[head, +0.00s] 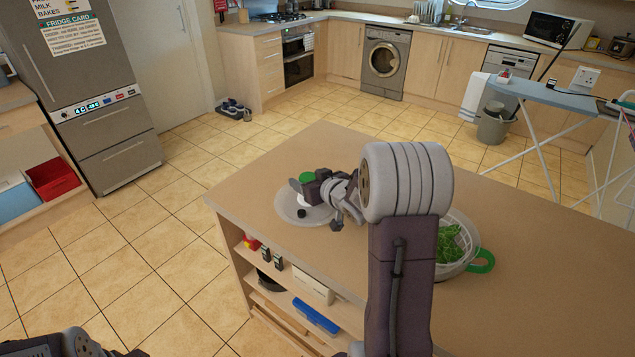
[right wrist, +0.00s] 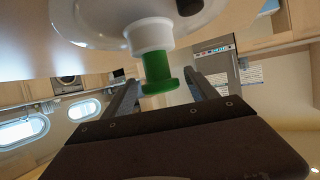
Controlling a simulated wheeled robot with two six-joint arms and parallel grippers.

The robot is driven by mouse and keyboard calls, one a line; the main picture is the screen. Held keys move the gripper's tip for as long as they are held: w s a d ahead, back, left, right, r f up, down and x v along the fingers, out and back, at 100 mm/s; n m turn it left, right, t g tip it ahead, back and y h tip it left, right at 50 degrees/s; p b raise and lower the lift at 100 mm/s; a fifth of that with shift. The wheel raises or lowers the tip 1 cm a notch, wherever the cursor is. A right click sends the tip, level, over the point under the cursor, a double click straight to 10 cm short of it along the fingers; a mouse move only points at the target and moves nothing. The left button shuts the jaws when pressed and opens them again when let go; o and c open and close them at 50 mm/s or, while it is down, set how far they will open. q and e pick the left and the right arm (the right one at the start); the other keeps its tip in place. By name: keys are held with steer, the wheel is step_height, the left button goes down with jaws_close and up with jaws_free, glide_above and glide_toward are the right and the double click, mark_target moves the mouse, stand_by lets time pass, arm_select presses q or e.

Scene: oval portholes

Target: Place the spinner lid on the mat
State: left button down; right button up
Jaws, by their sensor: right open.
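The spinner lid (head: 287,212) is a pale round disc with a green knob (head: 307,177) on a white stem and a small black button. It lies on the wooden counter toward its left end. My right gripper (head: 316,186) is open at the knob. In the right wrist view the green knob (right wrist: 158,72) stands between the two open fingers, and the lid's white underside-like disc (right wrist: 105,18) fills the top. Part of my left arm shows at the bottom left of the head view; its jaws are not clear. I cannot make out a mat.
A white spinner bowl (head: 466,228) with green leaves and a green handle stands on the counter, behind my right arm. The counter (head: 560,270) is bare on the right. Open shelves under it hold a blue box (head: 316,316) and other goods.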

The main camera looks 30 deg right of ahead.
steer(key=p+v, duration=0.1)
steer(key=v, duration=0.8)
steer(key=w+a+r+n+y+p, duration=0.1)
steer(key=a+r+y+p, duration=0.1)
steer(key=a, duration=0.5)
steer(key=w+a+r+n+y+p, duration=0.1)
steer(key=w+a+p, duration=0.1)
steer(key=a, duration=0.4)
steer(key=s+a+f+m+g+h+p, duration=0.1)
steer(key=s+f+g, duration=0.5)
steer(key=s, duration=0.4)
steer(key=s+a+f+m+g+h, duration=0.1)
steer(key=s+f+g, duration=0.4)
steer(key=s, duration=0.5)
steer(key=shift+a+f+g+p, duration=0.2)
steer(key=shift+f+g+p, duration=0.2)
steer(key=shift+g, duration=0.3)
